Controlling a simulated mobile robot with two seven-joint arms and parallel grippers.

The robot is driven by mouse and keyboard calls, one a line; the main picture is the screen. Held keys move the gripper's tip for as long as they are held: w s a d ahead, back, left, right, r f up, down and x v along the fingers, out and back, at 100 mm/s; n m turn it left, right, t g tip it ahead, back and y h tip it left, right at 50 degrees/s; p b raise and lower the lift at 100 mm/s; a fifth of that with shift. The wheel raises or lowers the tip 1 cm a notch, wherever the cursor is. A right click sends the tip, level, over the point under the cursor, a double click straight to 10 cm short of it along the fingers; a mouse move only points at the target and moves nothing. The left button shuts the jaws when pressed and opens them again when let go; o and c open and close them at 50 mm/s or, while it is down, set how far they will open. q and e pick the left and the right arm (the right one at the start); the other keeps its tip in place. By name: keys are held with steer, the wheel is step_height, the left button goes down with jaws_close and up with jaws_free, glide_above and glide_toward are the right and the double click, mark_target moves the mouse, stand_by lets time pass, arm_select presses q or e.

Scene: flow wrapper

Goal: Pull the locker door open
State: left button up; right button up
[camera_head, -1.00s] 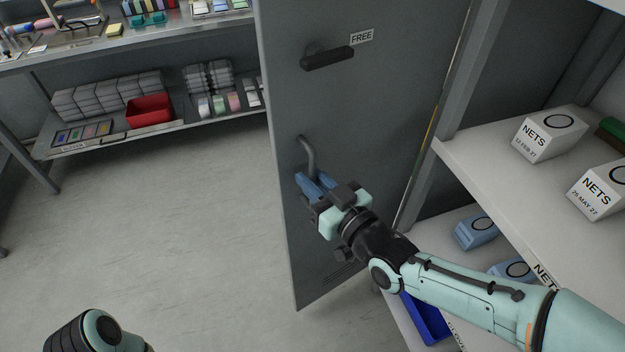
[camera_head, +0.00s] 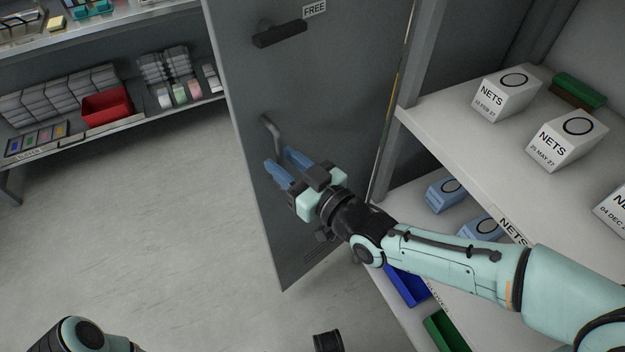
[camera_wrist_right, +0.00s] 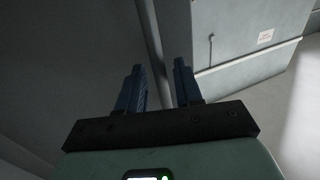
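The grey locker door (camera_head: 330,120) stands out over the floor in the head view, with its free edge to the left. It has a dark latch bar (camera_head: 280,34) near the top and a bent grey handle (camera_head: 271,134) lower down. My right gripper (camera_head: 285,165) is at the lower end of this handle, its blue fingers apart. In the right wrist view the handle bar (camera_wrist_right: 152,45) runs down between the open fingers (camera_wrist_right: 160,85), with a gap on each side. My left gripper is out of view; only part of that arm shows at bottom left.
White shelves (camera_head: 425,125) with NETS boxes (camera_head: 505,93) stand close on the right, under and beside my right arm. A bench with a lower shelf and a red bin (camera_head: 107,106) is at the back left. The floor (camera_head: 140,220) left of the door is clear.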

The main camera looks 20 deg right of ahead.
arm_select(q)
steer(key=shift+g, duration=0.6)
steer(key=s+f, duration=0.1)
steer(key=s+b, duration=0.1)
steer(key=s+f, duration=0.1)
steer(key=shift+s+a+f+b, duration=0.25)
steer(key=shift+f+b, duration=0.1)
steer(key=shift+b, duration=0.05)
arm_select(e)
steer(key=v, duration=1.2)
